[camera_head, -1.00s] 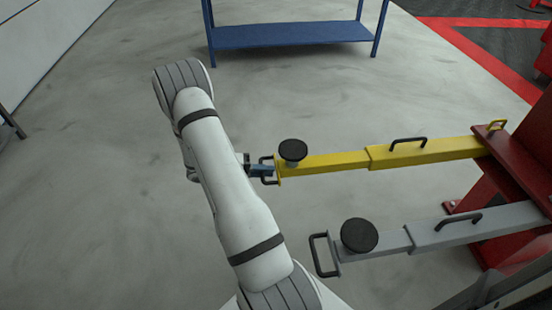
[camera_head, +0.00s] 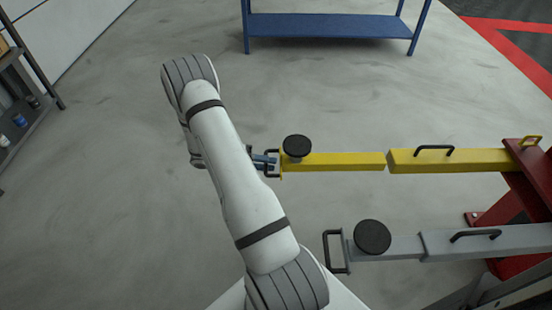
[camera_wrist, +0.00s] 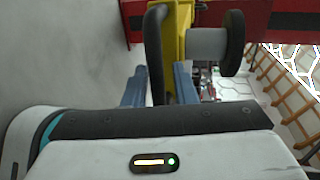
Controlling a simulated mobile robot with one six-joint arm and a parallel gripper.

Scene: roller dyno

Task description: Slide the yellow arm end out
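The yellow arm's end section (camera_head: 340,162) reaches left out of its thicker yellow sleeve (camera_head: 455,161). It carries a round black pad (camera_head: 297,147) and a dark loop handle at its tip. My gripper (camera_head: 266,162) is at this handle, partly hidden by my own arm. The yellow end (camera_wrist: 180,18) and the pad (camera_wrist: 233,42) show just beyond.
A parallel grey arm (camera_head: 400,247) with its own pad and handle lies nearer me. Both arms join a red post (camera_head: 528,180) at right. A blue bench (camera_head: 330,25) stands at the back and a shelf (camera_head: 30,100) at far left. The floor left of my arm is clear.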

